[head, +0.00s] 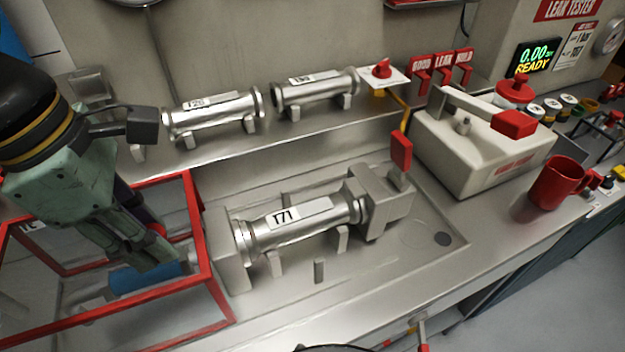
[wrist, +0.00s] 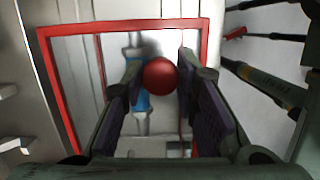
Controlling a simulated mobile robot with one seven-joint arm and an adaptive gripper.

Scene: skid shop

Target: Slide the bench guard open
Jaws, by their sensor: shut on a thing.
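The bench guard is a clear box with a red frame (head: 199,250) at the left of the bench in the head view. Its red frame also crosses the wrist view (wrist: 60,100). A round red knob (wrist: 159,76) on the guard sits between my fingers in the wrist view. My gripper (head: 162,258) points down over the guard and is shut on the knob, which the fingers mostly hide in the head view. A blue cylinder (head: 148,277) shows inside the guard's frame.
Right of the guard, a metal spool labelled 171 (head: 295,222) lies in a clamp fixture, uncovered. Two more spools (head: 213,117) (head: 315,91) rest on the shelf behind. A white tester box (head: 483,145) and red mug (head: 556,182) stand at right.

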